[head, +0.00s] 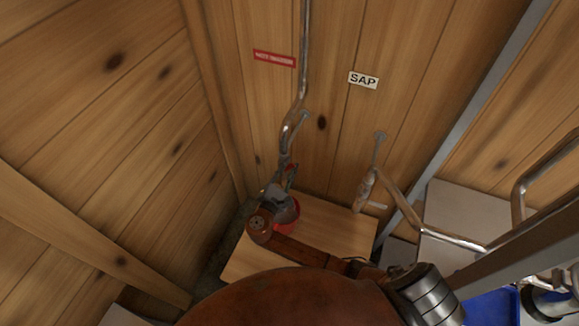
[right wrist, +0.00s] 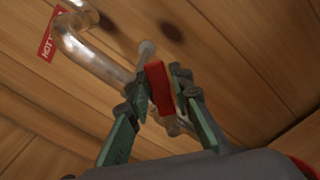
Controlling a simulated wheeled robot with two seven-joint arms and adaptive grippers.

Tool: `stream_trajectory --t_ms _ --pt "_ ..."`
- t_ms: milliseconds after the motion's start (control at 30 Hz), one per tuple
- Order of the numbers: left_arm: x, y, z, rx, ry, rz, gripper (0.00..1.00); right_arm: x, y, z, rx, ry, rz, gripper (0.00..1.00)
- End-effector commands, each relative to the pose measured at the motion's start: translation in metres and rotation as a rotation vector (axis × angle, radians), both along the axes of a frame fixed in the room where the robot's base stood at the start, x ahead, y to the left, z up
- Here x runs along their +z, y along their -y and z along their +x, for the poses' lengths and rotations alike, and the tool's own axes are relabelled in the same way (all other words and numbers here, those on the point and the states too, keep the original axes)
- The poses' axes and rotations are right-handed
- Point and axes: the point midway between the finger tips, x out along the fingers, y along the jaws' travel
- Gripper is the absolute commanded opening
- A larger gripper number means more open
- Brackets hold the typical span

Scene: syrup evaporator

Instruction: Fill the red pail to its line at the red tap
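The red pail (head: 294,214) stands on the wooden stand, below the tap pipe and partly hidden by my right gripper and arm. A bit of red, probably its rim, shows in the right wrist view (right wrist: 304,168). I cannot see the pail's line or its contents. In the head view the right gripper (head: 284,186) is at the lower end of the tap pipe (head: 290,130), just above the pail. My left gripper is not in view.
A red sign (head: 274,59) is on the wall beside the pipe. Right of it is a SAP sign (head: 363,80) above a second tap pipe (head: 401,203). The wooden stand (head: 345,228) has free room right of the pail. A blue bin (head: 492,308) is at lower right.

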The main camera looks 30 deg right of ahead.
Motion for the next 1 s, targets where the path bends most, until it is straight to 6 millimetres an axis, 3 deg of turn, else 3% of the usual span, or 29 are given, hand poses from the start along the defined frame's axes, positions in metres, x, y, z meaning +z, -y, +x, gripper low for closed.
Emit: stream_trajectory --t_ms 267,767,1000 --pt "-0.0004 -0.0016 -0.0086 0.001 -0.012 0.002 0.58 -0.0002 -0.0002 -0.0003 0.0 0.0 0.0 0.0" --pt "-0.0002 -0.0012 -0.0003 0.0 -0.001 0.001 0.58 -0.0007 -0.0004 -0.0005 -0.001 0.0 0.0 0.0" --pt "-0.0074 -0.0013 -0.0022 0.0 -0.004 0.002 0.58 -0.0044 -0.0095 0.0026 0.017 0.033 0.032 0.0"
